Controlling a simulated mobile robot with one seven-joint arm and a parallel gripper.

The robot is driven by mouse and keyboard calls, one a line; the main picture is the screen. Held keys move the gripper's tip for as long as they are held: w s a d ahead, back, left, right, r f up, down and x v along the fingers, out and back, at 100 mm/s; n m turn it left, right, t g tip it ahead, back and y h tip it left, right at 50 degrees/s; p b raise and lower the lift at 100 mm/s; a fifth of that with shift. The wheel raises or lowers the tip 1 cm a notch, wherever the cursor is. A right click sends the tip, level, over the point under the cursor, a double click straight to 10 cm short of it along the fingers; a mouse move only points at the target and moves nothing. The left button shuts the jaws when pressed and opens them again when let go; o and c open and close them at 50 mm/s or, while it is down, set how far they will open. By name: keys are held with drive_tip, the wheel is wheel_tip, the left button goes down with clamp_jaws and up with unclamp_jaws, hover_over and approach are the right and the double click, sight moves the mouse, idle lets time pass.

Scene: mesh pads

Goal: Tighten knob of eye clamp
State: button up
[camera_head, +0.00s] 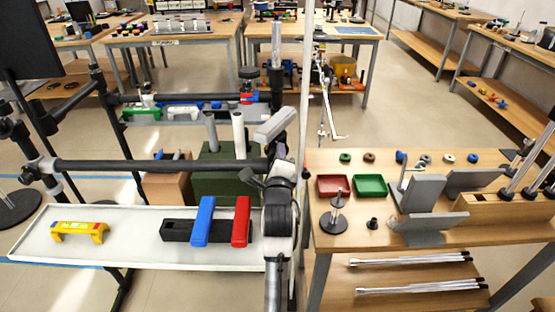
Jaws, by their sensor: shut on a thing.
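A dark assembly (280,195) of joints and levers stands at picture centre, where a black horizontal bar (165,165) ends. A grey tube below and a light grey block above adjoin it. I cannot separate my arm from the frame's clamps there. My gripper's fingertips cannot be made out, so what they touch is hidden. No eye clamp or knob can be identified for certain. A similar black clamp joint (46,166) sits at the bar's left end.
A white tray (125,255) at front left holds a yellow handle (79,230), and blue (203,221) and red (241,220) pieces. At right, a wooden table (288,262) carries a red bin (333,185), a green bin (369,185) and grey brackets (420,190). A pale pole (304,100) rises at centre.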

drive_tip(key=shift+m, duration=0.3)
idle(0.4)
drive_tip(key=o, duration=1)
drive_tip(key=shift+s, duration=0.1)
drive_tip(key=s+p, duration=0.2)
drive_tip(key=s, duration=1.1)
drive_tip(key=shift+s, duration=0.3)
